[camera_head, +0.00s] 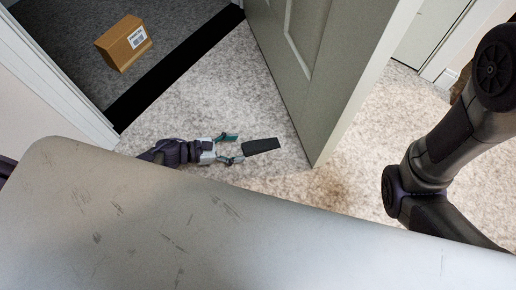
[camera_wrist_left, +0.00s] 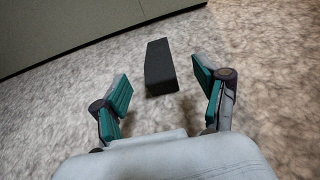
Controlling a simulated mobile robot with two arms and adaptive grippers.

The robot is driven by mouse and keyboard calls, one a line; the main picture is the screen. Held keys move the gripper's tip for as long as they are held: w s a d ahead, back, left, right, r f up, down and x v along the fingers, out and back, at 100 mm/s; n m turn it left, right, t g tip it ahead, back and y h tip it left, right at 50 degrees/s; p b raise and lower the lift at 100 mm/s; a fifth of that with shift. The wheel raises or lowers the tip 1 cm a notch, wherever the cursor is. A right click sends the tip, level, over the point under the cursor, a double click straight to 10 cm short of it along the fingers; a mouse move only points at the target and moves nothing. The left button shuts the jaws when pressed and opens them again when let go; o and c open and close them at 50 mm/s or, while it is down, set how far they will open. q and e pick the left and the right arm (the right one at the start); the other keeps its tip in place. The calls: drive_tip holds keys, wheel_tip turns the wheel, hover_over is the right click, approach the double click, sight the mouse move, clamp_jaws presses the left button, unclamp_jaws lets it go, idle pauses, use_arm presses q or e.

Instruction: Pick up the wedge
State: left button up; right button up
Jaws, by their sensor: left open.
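The wedge (camera_head: 262,146) is a dark, narrow block lying on the speckled carpet, close to the lower corner of the door. In the left wrist view the wedge (camera_wrist_left: 160,68) lies ahead of the fingers, roughly in line with the gap between them. My left gripper (camera_head: 232,148) is low over the carpet just left of the wedge. Its teal-padded fingers (camera_wrist_left: 165,95) are spread apart with nothing between them, and the wedge's near end is just beyond or at the fingertips. I cannot tell if they touch. My right gripper is out of view.
The grey-green door (camera_head: 315,65) stands open right of and behind the wedge; its base also shows in the wrist view (camera_wrist_left: 60,30). A cardboard box (camera_head: 123,43) sits on dark carpet beyond a black threshold (camera_head: 175,68). The carpet between threshold and door is clear.

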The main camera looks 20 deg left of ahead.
sight(251, 146)
use_arm(q)
drive_tip(key=b+x, duration=0.1)
drive_tip(key=x, duration=0.2)
drive_tip(key=shift+f, duration=0.1)
drive_tip(key=b+x, duration=0.2)
drive_tip(key=x, duration=0.1)
drive_tip(key=b+x, duration=0.1)
drive_tip(key=x, duration=0.1)
drive_tip(key=shift+w+a+f, duration=0.15)
drive_tip(key=shift+a+f, duration=0.15)
drive_tip(key=shift+a, duration=0.05)
drive_tip(key=shift+w+d, duration=0.15)
drive_tip(key=shift+d, duration=0.15)
drive_tip(key=shift+c, duration=0.3)
drive_tip(key=shift+r, duration=0.1)
drive_tip(key=c, duration=1.2)
